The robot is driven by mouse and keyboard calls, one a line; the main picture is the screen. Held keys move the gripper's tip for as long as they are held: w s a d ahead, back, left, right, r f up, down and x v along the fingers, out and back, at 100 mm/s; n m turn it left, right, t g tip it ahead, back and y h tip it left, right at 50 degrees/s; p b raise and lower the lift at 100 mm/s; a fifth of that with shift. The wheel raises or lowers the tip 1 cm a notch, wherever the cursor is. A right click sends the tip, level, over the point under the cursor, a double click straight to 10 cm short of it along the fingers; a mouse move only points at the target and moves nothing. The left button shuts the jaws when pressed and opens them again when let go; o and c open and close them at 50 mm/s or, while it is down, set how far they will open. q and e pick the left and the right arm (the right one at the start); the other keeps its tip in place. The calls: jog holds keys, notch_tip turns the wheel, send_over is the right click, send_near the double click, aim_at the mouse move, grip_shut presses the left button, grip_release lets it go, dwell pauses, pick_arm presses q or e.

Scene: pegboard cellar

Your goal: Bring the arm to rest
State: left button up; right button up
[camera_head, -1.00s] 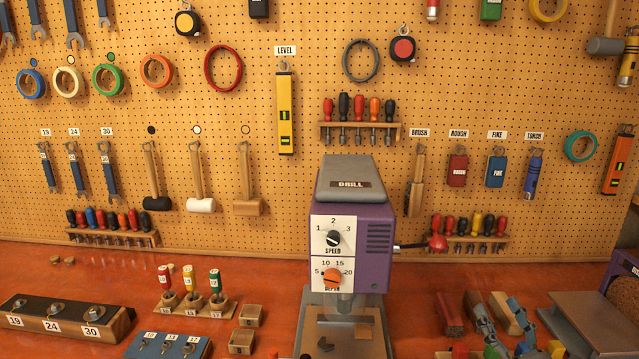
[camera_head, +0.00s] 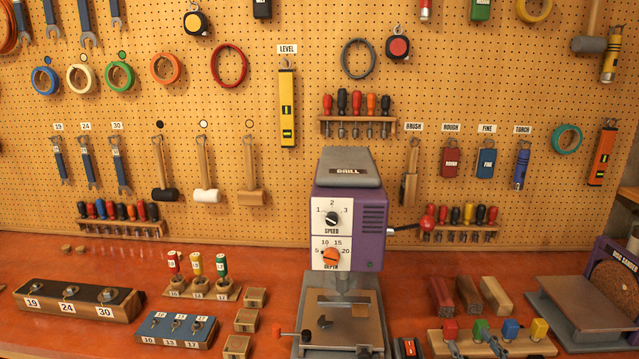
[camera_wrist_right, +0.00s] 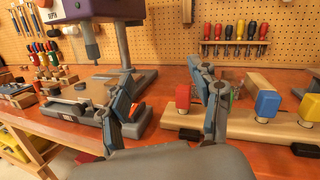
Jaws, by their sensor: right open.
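My right gripper (camera_head: 474,347) shows only by its grey finger parts at the bottom edge of the head view, in front of the wooden block with coloured knobs (camera_head: 432,343). In the right wrist view my right gripper (camera_wrist_right: 165,82) has its two blue-grey fingers spread wide, with nothing between them. The purple drill press (camera_head: 374,226) stands left of the gripper in the head view. My left gripper is in neither view.
The red bench (camera_head: 420,275) holds wood pieces (camera_head: 468,293), a disc sander (camera_head: 570,310) at right, and socket blocks (camera_head: 70,300) at left. The drill's red-knobbed lever (camera_head: 426,222) sticks out to the right. A pegboard (camera_head: 330,60) with tools stands behind.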

jog(key=s+a+f+n+g+b, duration=0.1)
jog(key=s+a+f+n+g, duration=0.3)
jog(key=f, duration=0.9)
jog(key=s+a+f+n+g+h, duration=0.1)
jog(key=s+f+n+g, duration=0.3)
jog(key=f, duration=0.8)
jog(key=s+a+f+n+g+b, duration=0.1)
jog(key=s+a+f+n+g, duration=0.35)
jog(key=f, duration=0.85)
jog(key=s+f+n+g+h+b, duration=0.1)
jog(key=s+f+n+g, duration=0.1)
jog(key=s+f+n, duration=0.5)
jog(key=s+f+n+g+h, duration=0.1)
jog(key=s+f+n, duration=0.6)
jog(key=s, duration=1.2)
jog(key=s+f+n+g+h+b, duration=0.1)
jog(key=s+f+n+g, duration=0.2)
jog(key=s+f+n, duration=0.4)
jog(key=s, duration=0.6)
jog(key=shift+s+d+f+h+b, duration=0.25)
jog(key=shift+d+f+h+b, duration=0.05)
jog(key=shift+d+b, duration=0.1)
